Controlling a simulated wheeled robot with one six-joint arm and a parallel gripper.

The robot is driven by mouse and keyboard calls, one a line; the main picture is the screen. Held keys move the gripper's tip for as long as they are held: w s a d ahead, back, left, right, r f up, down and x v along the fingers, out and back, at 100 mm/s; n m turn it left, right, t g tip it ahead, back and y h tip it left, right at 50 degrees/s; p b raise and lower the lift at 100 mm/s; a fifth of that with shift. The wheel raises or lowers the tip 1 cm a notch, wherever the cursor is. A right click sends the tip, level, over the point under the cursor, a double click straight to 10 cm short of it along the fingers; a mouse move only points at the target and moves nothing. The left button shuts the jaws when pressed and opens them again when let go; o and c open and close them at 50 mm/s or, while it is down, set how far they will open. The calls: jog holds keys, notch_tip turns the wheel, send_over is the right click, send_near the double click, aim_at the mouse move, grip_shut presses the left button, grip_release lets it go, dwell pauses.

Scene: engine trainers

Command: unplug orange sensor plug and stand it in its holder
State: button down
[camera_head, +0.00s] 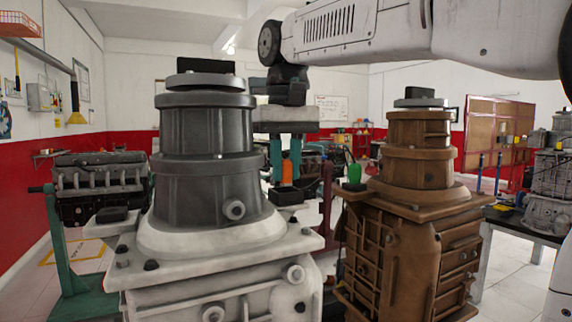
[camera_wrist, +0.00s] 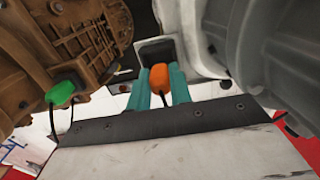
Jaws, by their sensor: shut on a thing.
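The orange sensor plug (camera_head: 287,172) is held upright between the two teal fingers of my gripper (camera_head: 286,162). In the wrist view the orange plug (camera_wrist: 158,78) sits between the fingertips (camera_wrist: 159,84), with a dark cable running from it toward the camera. A black, square, open-topped block (camera_head: 287,196), which looks like the holder, is just below the plug at the grey housing's right edge. In the wrist view this block (camera_wrist: 156,48) is just beyond the plug. I cannot tell whether the plug touches it.
A grey gearbox housing (camera_head: 205,160) stands close on the left. A brown housing (camera_head: 415,240) stands on the right, with a green plug (camera_head: 354,174) near its left edge. Another small black block (camera_head: 112,214) is on the grey housing's left flange.

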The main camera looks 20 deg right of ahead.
jog(key=shift+f, duration=1.25)
jog(key=c, duration=1.3)
grip_release()
jog(key=shift+c, duration=0.2)
jog(key=shift+o, duration=0.8)
jog(key=shift+r, duration=0.3)
notch_tip(320, 180, up, 8)
jog(key=shift+f, duration=0.25)
jog(key=shift+r, duration=0.2)
jog(key=shift+s, duration=0.2)
